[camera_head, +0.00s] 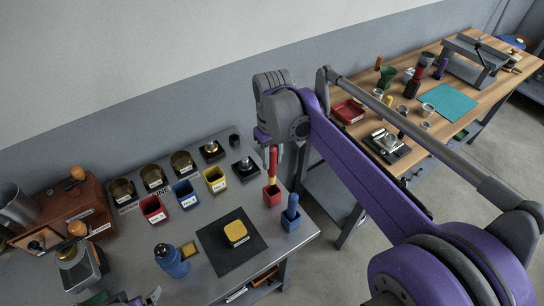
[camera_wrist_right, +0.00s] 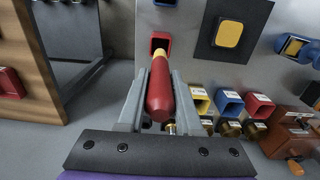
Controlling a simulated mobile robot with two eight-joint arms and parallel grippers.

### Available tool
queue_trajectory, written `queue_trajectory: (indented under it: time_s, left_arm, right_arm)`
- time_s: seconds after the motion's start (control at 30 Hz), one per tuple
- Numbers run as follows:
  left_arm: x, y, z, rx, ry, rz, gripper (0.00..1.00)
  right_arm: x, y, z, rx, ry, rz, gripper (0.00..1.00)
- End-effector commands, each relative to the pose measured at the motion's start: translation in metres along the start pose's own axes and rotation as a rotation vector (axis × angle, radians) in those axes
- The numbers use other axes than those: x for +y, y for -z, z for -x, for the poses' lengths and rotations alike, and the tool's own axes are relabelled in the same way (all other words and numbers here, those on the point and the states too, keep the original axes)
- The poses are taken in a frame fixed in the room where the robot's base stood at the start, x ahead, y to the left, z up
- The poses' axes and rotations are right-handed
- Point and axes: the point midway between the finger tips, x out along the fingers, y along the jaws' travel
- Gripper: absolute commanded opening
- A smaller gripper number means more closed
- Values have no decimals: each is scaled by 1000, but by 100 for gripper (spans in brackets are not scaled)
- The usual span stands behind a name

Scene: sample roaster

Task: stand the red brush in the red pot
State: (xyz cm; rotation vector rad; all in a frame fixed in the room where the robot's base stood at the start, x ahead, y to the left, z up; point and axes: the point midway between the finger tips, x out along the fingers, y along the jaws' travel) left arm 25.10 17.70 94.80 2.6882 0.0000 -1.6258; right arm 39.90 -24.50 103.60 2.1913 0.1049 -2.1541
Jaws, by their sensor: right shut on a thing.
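My right gripper (camera_head: 272,152) is shut on the red brush (camera_head: 273,164) and holds it upright, handle up. In the right wrist view the brush (camera_wrist_right: 160,92) lies between the two fingers (camera_wrist_right: 160,105), with its yellow collar toward the red pot (camera_wrist_right: 160,38). The red pot (camera_head: 271,195) stands on the grey bench, straight below the brush. The brush's lower end is at the pot's opening; I cannot tell how far inside it is.
Yellow, blue and red bins (camera_head: 153,210) stand left. A dark mat (camera_head: 218,257) bears a yellow-topped block (camera_head: 236,232). A wooden table (camera_head: 455,75) stands right.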

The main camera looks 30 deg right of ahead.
Motion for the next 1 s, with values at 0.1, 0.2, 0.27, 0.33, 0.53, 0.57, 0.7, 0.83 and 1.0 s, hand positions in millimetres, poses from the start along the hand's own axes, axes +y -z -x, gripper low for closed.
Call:
queue_trajectory:
  time_s: [0.1, 0.2, 0.27, 0.33, 0.53, 0.57, 0.7, 0.83, 1.0]
  left_arm:
    - [0, -6, -6, -5, 0, 0, 100]
    - [0, -9, -9, -8, 0, 0, 100]
    - [0, -11, -10, -10, 0, 0, 100]
    - [0, -14, -13, -11, 0, 0, 100]
    - [0, -20, -19, -16, 0, 0, 100]
    - [0, -21, -20, -17, 0, 0, 100]
    - [0, -25, -24, -20, 0, 0, 100]
    - [0, -29, -28, -23, 0, 0, 100]
    - [0, -33, -33, -26, 0, 0, 100]
  right_arm:
    - [0, -1, -10, -1, 0, 0, 0]
    - [0, -1, -16, -1, 0, 0, 0]
    - [0, -1, -20, -1, 0, 0, 0]
    - [0, -1, -24, -1, 0, 0, 0]
    - [0, -1, -36, -1, 0, 0, 0]
    - [0, -1, -38, -1, 0, 0, 0]
    - [0, -1, -46, -1, 0, 0, 0]
    - [0, -2, -54, -1, 0, 0, 0]
    - [0, -2, -63, -1, 0, 0, 0]
